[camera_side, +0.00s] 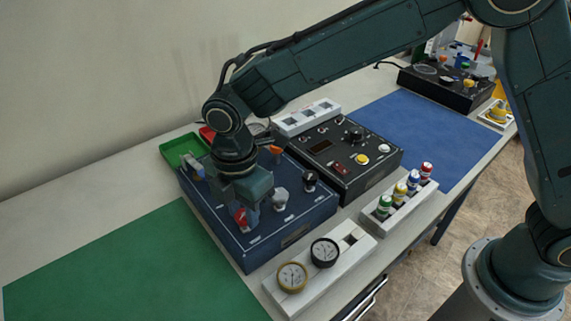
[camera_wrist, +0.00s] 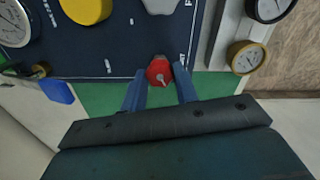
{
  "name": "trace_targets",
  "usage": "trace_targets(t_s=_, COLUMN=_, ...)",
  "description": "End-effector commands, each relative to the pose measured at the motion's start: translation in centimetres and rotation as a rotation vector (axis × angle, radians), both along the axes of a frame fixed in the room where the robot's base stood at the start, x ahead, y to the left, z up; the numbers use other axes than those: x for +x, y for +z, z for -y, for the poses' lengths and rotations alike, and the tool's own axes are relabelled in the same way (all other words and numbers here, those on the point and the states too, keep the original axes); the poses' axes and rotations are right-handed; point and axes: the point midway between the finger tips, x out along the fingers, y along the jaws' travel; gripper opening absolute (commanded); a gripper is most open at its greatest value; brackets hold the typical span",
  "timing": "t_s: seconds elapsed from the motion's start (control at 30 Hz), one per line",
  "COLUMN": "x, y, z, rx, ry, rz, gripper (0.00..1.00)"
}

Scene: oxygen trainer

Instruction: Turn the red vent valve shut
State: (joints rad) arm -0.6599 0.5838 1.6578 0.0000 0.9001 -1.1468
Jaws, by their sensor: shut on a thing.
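The red vent valve (camera_side: 241,214) is a red knob near the left front corner of the dark blue panel box (camera_side: 297,222). In the wrist view the red valve (camera_wrist: 159,71) shows between the two blue fingers, with a small pale mark on its face. My gripper (camera_side: 246,208) points down over the box from above. In the wrist view my gripper (camera_wrist: 160,84) is shut on the red valve, one finger on each side. Part of the valve is hidden by the gripper in the side view.
A grey knob (camera_side: 280,197), a black knob (camera_side: 310,179) and an orange knob (camera_side: 276,151) stand on the same panel. A white rack with gauges (camera_side: 292,276) lies in front. A green tray (camera_side: 180,150) is behind. The green mat (camera_side: 130,265) at left is clear.

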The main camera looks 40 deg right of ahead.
Motion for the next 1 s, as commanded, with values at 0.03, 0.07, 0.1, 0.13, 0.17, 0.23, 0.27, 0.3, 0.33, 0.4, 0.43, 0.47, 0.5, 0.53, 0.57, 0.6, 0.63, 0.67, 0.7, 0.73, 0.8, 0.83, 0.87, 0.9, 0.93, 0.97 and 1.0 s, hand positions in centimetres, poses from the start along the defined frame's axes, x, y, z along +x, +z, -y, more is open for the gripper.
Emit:
trace_targets(t_s=0.03, x=0.00, y=0.05, z=0.00, rx=0.000, ry=-0.011, rz=0.000, gripper=0.07)
trace_targets(t_s=0.07, x=0.00, y=0.05, z=0.00, rx=0.000, ry=-0.021, rz=0.000, gripper=0.07)
trace_targets(t_s=0.1, x=0.00, y=0.05, z=0.00, rx=0.000, ry=-0.035, rz=0.000, gripper=0.07)
trace_targets(t_s=0.13, x=0.00, y=0.05, z=0.00, rx=0.000, ry=-0.047, rz=0.000, gripper=0.07)
trace_targets(t_s=0.17, x=0.01, y=0.05, z=-0.01, rx=0.000, ry=-0.062, rz=0.000, gripper=0.07)
trace_targets(t_s=0.23, x=0.01, y=0.06, z=-0.01, rx=0.000, ry=-0.099, rz=0.000, gripper=0.07)
trace_targets(t_s=0.27, x=0.01, y=0.06, z=-0.01, rx=0.000, ry=-0.117, rz=0.000, gripper=0.07)
trace_targets(t_s=0.3, x=0.01, y=0.06, z=-0.01, rx=0.000, ry=-0.143, rz=0.000, gripper=0.07)
trace_targets(t_s=0.33, x=0.01, y=0.06, z=-0.01, rx=0.000, ry=-0.165, rz=0.000, gripper=0.07)
trace_targets(t_s=0.4, x=0.01, y=0.07, z=-0.01, rx=0.000, ry=-0.218, rz=0.000, gripper=0.07)
trace_targets(t_s=0.43, x=0.01, y=0.07, z=-0.01, rx=0.000, ry=-0.242, rz=0.000, gripper=0.07)
trace_targets(t_s=0.47, x=0.01, y=0.07, z=-0.01, rx=0.000, ry=-0.268, rz=0.000, gripper=0.07)
trace_targets(t_s=0.5, x=0.02, y=0.07, z=-0.01, rx=0.000, ry=-0.303, rz=0.000, gripper=0.07)
trace_targets(t_s=0.53, x=0.02, y=0.08, z=-0.01, rx=0.000, ry=-0.331, rz=0.001, gripper=0.07)
trace_targets(t_s=0.57, x=0.02, y=0.08, z=-0.01, rx=0.000, ry=-0.359, rz=0.000, gripper=0.07)
trace_targets(t_s=0.6, x=0.02, y=0.08, z=-0.01, rx=0.000, ry=-0.396, rz=0.001, gripper=0.07)
trace_targets(t_s=0.63, x=0.02, y=0.08, z=-0.01, rx=0.000, ry=-0.425, rz=0.000, gripper=0.07)
trace_targets(t_s=0.67, x=0.02, y=0.08, z=-0.01, rx=0.000, ry=-0.454, rz=0.001, gripper=0.07)
trace_targets(t_s=0.7, x=0.02, y=0.09, z=-0.01, rx=0.000, ry=-0.491, rz=0.001, gripper=0.07)
trace_targets(t_s=0.73, x=0.03, y=0.09, z=-0.02, rx=0.000, ry=-0.520, rz=0.001, gripper=0.07)
trace_targets(t_s=0.8, x=0.03, y=0.09, z=-0.02, rx=0.000, ry=-0.586, rz=0.001, gripper=0.07)
trace_targets(t_s=0.83, x=0.03, y=0.09, z=-0.02, rx=0.000, ry=-0.615, rz=0.001, gripper=0.07)
trace_targets(t_s=0.87, x=0.03, y=0.09, z=-0.01, rx=0.000, ry=-0.644, rz=0.001, gripper=0.07)
trace_targets(t_s=0.9, x=0.03, y=0.10, z=-0.01, rx=0.001, ry=-0.681, rz=0.001, gripper=0.07)
trace_targets(t_s=0.93, x=0.03, y=0.10, z=-0.02, rx=0.001, ry=-0.710, rz=0.001, gripper=0.07)
trace_targets(t_s=0.97, x=0.03, y=0.10, z=-0.01, rx=0.001, ry=-0.738, rz=0.001, gripper=0.07)
trace_targets(t_s=1.0, x=0.04, y=0.10, z=-0.01, rx=0.001, ry=-0.776, rz=0.001, gripper=0.07)
